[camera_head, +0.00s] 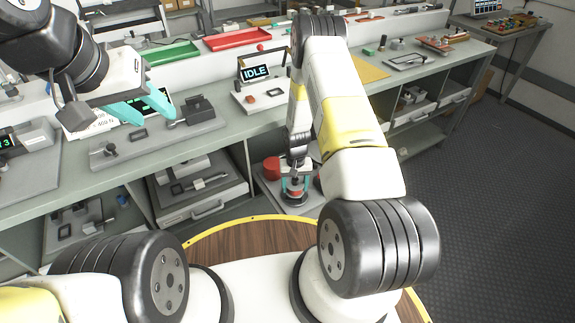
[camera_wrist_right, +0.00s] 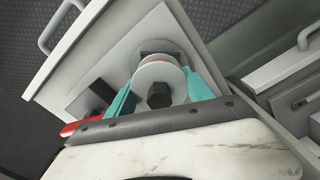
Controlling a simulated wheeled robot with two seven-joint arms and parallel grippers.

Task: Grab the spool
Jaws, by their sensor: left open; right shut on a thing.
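The spool (camera_wrist_right: 146,75) shows in the right wrist view as a pale round flange with a dark hexagonal centre. My right gripper (camera_wrist_right: 160,82) has its teal fingers on either side of it and is shut on it. In the head view my right gripper (camera_head: 294,184) reaches down into an open drawer below the workbench. The spool is small there and mostly hidden by the gripper. My left gripper (camera_head: 138,109) is open and empty above the left part of the bench, beside a grey test fixture.
The open drawer (camera_wrist_right: 63,72) has a red object (camera_head: 272,168) beside the spool. Another drawer (camera_head: 205,200) stands open to the left.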

